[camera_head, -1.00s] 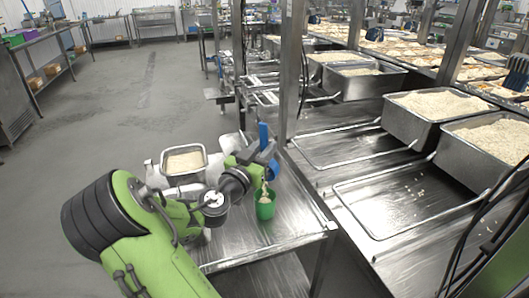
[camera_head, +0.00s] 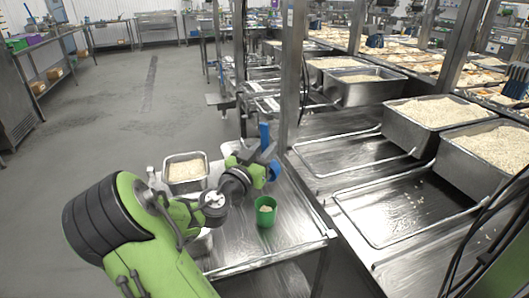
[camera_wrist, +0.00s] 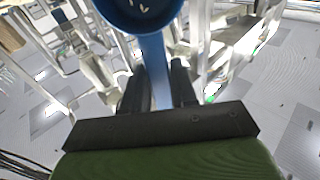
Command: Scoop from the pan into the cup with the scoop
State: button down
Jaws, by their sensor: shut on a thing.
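The blue scoop (camera_wrist: 141,14) is held in my gripper (camera_wrist: 158,82), with its handle between the two dark fingers in the wrist view. A few rice grains cling inside its bowl. In the head view the blue scoop handle (camera_head: 264,134) sticks up above the gripper, and the bowl is at the right, above and slightly right of the cup. The green cup (camera_head: 265,219) stands upright on the metal table, with some pale rice inside. The metal pan (camera_head: 186,184) of rice stands at the back left of the table, left of my gripper.
The metal table (camera_head: 240,252) has bare room around the cup. A metal post (camera_head: 292,75) rises just behind the table. Large trays of rice (camera_head: 425,120) stand on the counter to the right.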

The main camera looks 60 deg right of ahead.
aim_at(264, 132)
notch_tip(264, 132, up, 2)
jog(key=shift+r+p, duration=0.25)
jog(key=shift+p, duration=0.4)
jog(key=y+p, duration=0.1)
jog(key=p, duration=0.2)
jog(key=shift+r+p, duration=0.3)
jog(key=shift+r, duration=0.05)
jog(key=y+p, duration=0.2)
jog(key=p, duration=0.2)
jog(key=y+p, duration=0.2)
jog(key=p, duration=0.2)
jog(key=shift+r, duration=0.3)
jog(key=y+p, duration=0.2)
jog(key=p, duration=0.2)
jog(key=r+y+p, duration=0.1)
jog(key=y+p, duration=0.1)
jog(key=p, duration=0.3)
jog(key=shift+t+y, duration=0.3)
jog(key=shift+t, duration=0.1)
jog(key=y+p, duration=0.3)
jog(key=p, duration=0.1)
jog(key=r+y+p, duration=0.1)
jog(key=y+p, duration=0.1)
jog(key=p, duration=0.3)
jog(key=shift+d+y, duration=0.1)
jog(key=shift+y, duration=0.3)
jog(key=shift+f+y+p, duration=0.15)
jog(key=shift+y+p, duration=0.35)
jog(key=shift+p, duration=0.25)
jog(key=shift+f, duration=0.2)
